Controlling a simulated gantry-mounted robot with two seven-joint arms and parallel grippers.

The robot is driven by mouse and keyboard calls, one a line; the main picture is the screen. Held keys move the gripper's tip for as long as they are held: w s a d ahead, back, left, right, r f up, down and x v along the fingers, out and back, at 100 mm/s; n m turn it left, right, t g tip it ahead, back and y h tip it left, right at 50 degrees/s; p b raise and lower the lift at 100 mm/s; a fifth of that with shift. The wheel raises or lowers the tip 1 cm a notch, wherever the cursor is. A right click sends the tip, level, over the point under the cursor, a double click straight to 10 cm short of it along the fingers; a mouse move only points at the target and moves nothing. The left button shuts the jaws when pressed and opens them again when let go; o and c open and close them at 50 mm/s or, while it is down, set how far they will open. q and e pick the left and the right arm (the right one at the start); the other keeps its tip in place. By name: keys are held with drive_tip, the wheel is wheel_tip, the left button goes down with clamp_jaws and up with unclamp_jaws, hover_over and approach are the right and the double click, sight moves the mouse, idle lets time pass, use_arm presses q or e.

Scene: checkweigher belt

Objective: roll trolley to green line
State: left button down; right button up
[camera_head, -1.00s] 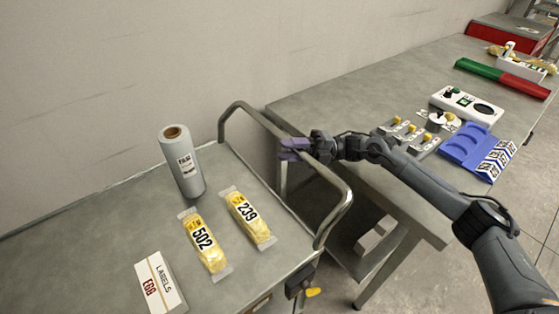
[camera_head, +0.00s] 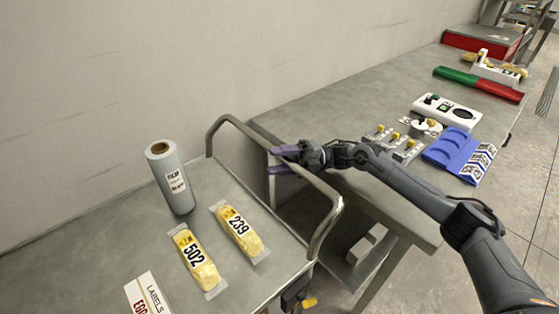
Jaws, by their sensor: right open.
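The steel trolley (camera_head: 110,232) stands at the lower left with a grey flat top. Its tubular push handle (camera_head: 327,222) rises at its right end, facing the workbench. My right gripper (camera_head: 272,160) is at the far part of the handle's top bar, its purple fingers spread apart and pointing left. The fingers overlap the bar in the picture; I cannot tell whether they touch it. Nothing is held between them. My left gripper is not in view. No green line shows on the visible floor.
On the trolley are a film roll (camera_head: 171,178), bag 502 (camera_head: 198,262), bag 239 (camera_head: 240,232) and a labels box (camera_head: 148,295). The workbench (camera_head: 330,110) beyond the handle bears a control box (camera_head: 446,111), a blue holder (camera_head: 452,149) and a green-red bar (camera_head: 478,84). Floor is clear at right.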

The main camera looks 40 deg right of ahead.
drive_tip(key=shift+d, duration=0.1)
drive_tip(key=v, duration=1)
drive_tip(key=shift+s+d+f+p, duration=0.15)
drive_tip(key=shift+d+p, duration=0.15)
drive_tip(key=shift+p, duration=0.15)
